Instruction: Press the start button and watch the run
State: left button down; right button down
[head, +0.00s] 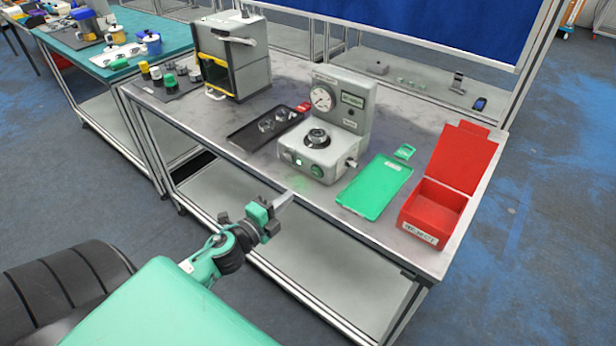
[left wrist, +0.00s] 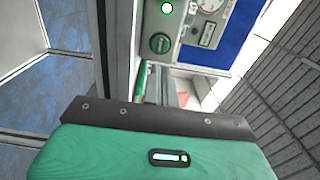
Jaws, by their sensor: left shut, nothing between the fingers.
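A grey test machine (head: 340,115) with a round dial gauge (head: 321,98) stands on the workbench. A small lit green button (head: 299,161) is on its front face, with a darker round green button (head: 316,171) to its right. In the left wrist view the lit button (left wrist: 166,8) and the dark green button (left wrist: 160,43) show at the top. A round metal part (head: 317,138) sits on the machine's base. My left gripper (head: 288,198) is shut and empty, in front of the bench edge, apart from the buttons. My right gripper is not in view.
A black tray (head: 245,137) with clear round parts lies left of the machine. A green tray (head: 365,200) and an open red bin (head: 405,208) stand to its right. A grey cabinet with a yellow-edged opening (head: 232,60) stands farther left. The bench's front edge lies beyond my gripper.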

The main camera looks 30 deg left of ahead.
aim_at(315, 172)
pick_arm(q)
jog(key=w, duration=0.2)
jog(key=w+p, duration=0.1)
jog(key=w, duration=0.2)
jog(key=w+p, duration=0.1)
jog(key=w, duration=0.2)
jog(key=shift+w+d+r, duration=0.1)
jog(key=shift+d, duration=0.2)
jog(key=shift+w, duration=0.65)
jog(key=shift+d, duration=0.1)
jog(key=shift+w+r+p, duration=0.1)
jog(key=shift+w+p, duration=0.25)
jog(key=shift+w, duration=0.25)
jog(key=shift+r, duration=0.15)
